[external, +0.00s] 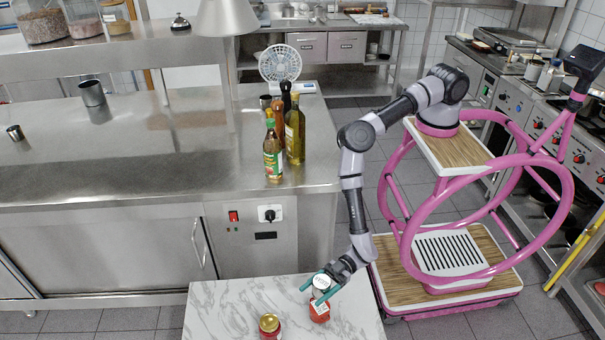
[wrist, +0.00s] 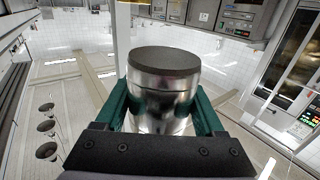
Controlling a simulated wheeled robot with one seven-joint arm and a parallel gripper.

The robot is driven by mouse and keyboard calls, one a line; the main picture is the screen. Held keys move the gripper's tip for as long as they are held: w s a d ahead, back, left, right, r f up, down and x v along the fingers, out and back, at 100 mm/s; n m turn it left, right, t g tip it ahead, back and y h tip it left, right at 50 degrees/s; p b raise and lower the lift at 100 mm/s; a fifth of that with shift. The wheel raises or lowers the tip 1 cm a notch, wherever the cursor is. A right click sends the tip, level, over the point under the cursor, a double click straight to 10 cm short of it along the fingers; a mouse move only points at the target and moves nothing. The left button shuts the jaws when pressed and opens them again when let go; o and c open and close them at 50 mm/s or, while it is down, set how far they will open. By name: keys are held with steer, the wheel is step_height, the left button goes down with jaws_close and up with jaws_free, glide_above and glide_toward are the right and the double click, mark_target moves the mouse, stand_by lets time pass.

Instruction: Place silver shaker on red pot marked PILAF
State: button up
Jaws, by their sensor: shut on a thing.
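My gripper (external: 321,283) has green fingers and is shut on a silver shaker (external: 321,282) over the marble table. The shaker also shows in the wrist view (wrist: 164,82), between the two fingers, with a dark flat top. A red pot (external: 319,312) with a pale label stands on the table directly below the shaker in the external view. The shaker's base meets the pot's top in the picture; I cannot tell whether they touch. The pot's lettering is too small to read. The pot is not visible in the wrist view.
A red jar with a gold lid (external: 269,326) stands on the marble table (external: 222,307), left of the pot. Oil bottles (external: 294,135) and a white fan (external: 280,65) stand on the steel counter (external: 150,150) behind. The table's left part is clear.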

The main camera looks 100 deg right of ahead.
step_height(320, 180, down, 8)
steer(key=shift+r, duration=0.2)
steer(key=shift+f, duration=0.1)
steer(key=o, duration=1.5)
